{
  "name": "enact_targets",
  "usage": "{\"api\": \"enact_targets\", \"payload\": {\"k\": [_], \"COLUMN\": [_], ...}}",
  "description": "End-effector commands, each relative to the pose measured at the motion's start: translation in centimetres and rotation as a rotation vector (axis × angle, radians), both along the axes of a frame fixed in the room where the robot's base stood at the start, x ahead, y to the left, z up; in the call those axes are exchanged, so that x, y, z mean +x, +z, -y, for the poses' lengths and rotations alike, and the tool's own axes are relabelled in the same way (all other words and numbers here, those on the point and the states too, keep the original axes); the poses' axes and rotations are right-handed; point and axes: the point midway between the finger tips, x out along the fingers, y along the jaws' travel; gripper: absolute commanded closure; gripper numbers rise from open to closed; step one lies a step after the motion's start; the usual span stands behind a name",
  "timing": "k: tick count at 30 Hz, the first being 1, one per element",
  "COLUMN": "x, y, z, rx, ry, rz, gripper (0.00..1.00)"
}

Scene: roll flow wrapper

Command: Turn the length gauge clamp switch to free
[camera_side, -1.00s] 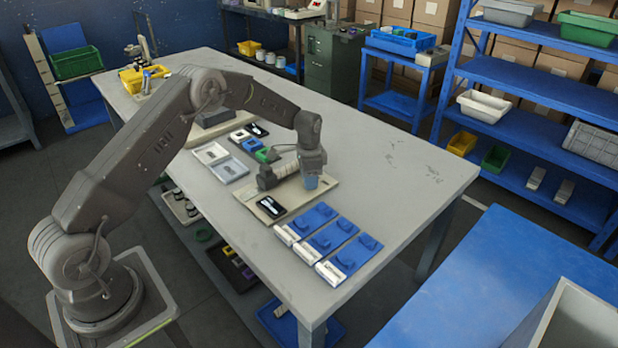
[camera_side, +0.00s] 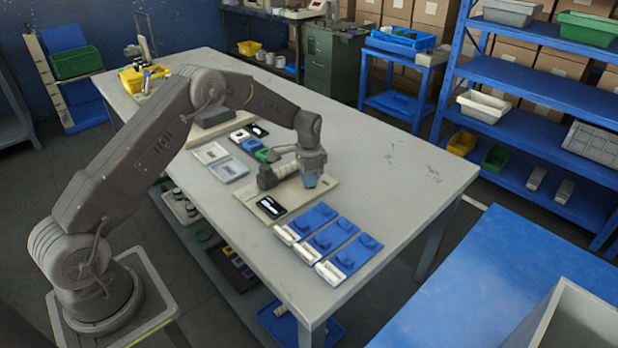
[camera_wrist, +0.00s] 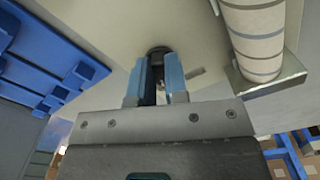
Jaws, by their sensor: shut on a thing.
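In the side view my gripper (camera_side: 314,183) points down over a pale base plate (camera_side: 328,192) on the workbench. In the wrist view its two blue fingers (camera_wrist: 160,73) are close together, shut on a small dark round knob, the clamp switch (camera_wrist: 158,50), on the pale plate. Much of the switch is hidden between the fingers, so its setting cannot be read. A short slot-like mark (camera_wrist: 195,72) lies on the plate just right of the fingers. A striped light roll (camera_wrist: 257,35) sits beside the gripper, at the right.
A metal bracket (camera_wrist: 270,82) stands by the roll, close to my right finger. A dark display (camera_side: 271,206) is on the plate's left. Blue switch panels (camera_side: 350,258) lie at the bench's front. The bench's right side (camera_side: 400,165) is clear.

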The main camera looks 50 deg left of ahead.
Motion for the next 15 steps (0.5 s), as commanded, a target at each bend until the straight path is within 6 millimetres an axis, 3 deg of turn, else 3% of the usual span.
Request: {"api": "enact_targets", "payload": {"k": [15], "x": [-0.08], "y": [0.00], "z": [0.13], "rx": [0.001], "ry": [0.436], "rz": [-0.003], "gripper": [1.00]}}
